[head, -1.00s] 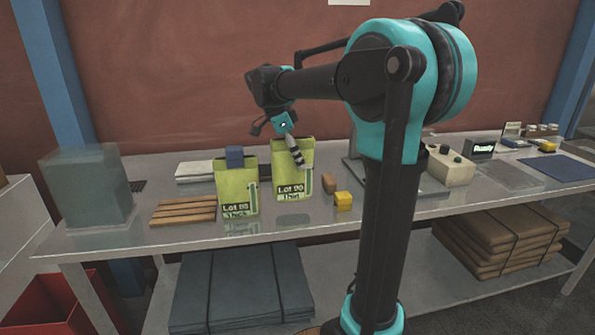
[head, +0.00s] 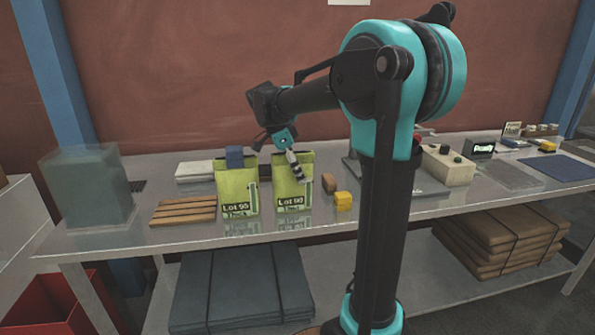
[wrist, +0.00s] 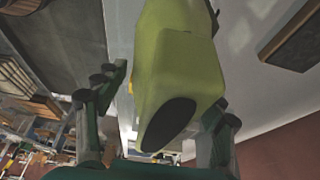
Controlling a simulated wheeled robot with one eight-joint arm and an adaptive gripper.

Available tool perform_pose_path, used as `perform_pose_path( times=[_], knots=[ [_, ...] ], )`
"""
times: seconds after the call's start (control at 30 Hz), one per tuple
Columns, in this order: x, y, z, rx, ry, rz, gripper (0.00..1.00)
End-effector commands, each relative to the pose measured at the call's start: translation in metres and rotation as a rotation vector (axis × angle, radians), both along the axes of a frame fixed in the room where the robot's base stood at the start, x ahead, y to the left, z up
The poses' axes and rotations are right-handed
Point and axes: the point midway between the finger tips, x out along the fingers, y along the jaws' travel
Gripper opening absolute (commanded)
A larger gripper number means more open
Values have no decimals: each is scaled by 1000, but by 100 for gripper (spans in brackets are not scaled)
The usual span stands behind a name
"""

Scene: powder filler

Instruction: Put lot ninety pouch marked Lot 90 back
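The yellow-green pouch marked Lot 90 (head: 291,187) is upright at the middle of the table, right of a similar pouch marked Lot 95 (head: 237,192). Its base is at or just above the tabletop; I cannot tell whether it touches. My gripper (head: 297,172) is at the pouch's upper part. In the wrist view, a yellow-green pouch with a dark oval patch (wrist: 180,75) fills the space between the two fingers of my gripper (wrist: 168,88). The fingers appear closed on its sides, though the left contact is hard to see.
A dark blue block (head: 235,157) sits at the top of the Lot 95 pouch. A yellow block (head: 343,200) and a brown block (head: 328,183) lie close right of Lot 90. A wooden slatted rack (head: 184,210) and a translucent box (head: 92,187) are left.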

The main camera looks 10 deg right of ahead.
Motion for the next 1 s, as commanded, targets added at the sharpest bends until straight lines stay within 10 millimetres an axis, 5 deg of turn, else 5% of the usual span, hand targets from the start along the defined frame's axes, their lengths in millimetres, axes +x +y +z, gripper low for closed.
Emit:
perform_pose_path(
  times=[0.43, 1.0],
  knots=[
    [0, 4, 12, 0, 0, 0, 72],
    [0, 42, 105, 0, 0, 0, 72]
  ],
)
